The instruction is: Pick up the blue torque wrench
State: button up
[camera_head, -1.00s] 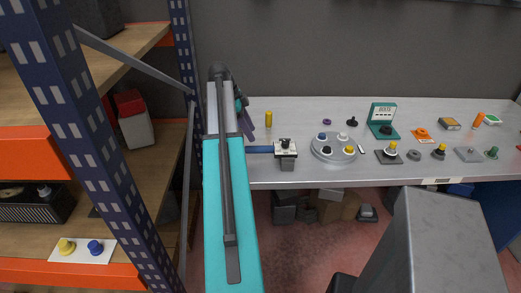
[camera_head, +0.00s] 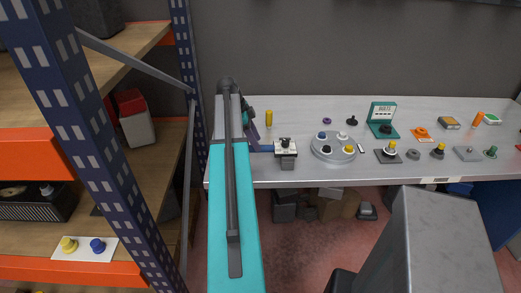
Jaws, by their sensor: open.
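A blue bar (camera_head: 265,149), which looks like the blue torque wrench, lies on the metal workbench (camera_head: 370,171) near its left front edge. Its right end meets a small white and grey fixture (camera_head: 286,151); whether they are joined I cannot tell. My gripper (camera_head: 254,137) is at the far end of my teal arm, just above or beside the left end of the bar, with its dark purple fingers pointing down and right. It is open. My arm and fingers hide the bar's left end, and contact cannot be judged.
A yellow cylinder (camera_head: 269,118) stands close behind and right of the gripper. A round tray (camera_head: 333,158) with several knobs lies right of the fixture. A blue shelf post (camera_head: 180,45) rises left of my arm. A grey block (camera_head: 440,235) fills the lower right.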

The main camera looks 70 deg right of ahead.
jog(key=shift+p+x, duration=0.8)
jog(key=shift+x, duration=0.35)
jog(key=shift+p+x, duration=0.35)
jog(key=shift+x, duration=1)
jog(key=shift+a, duration=0.15)
grip_shut()
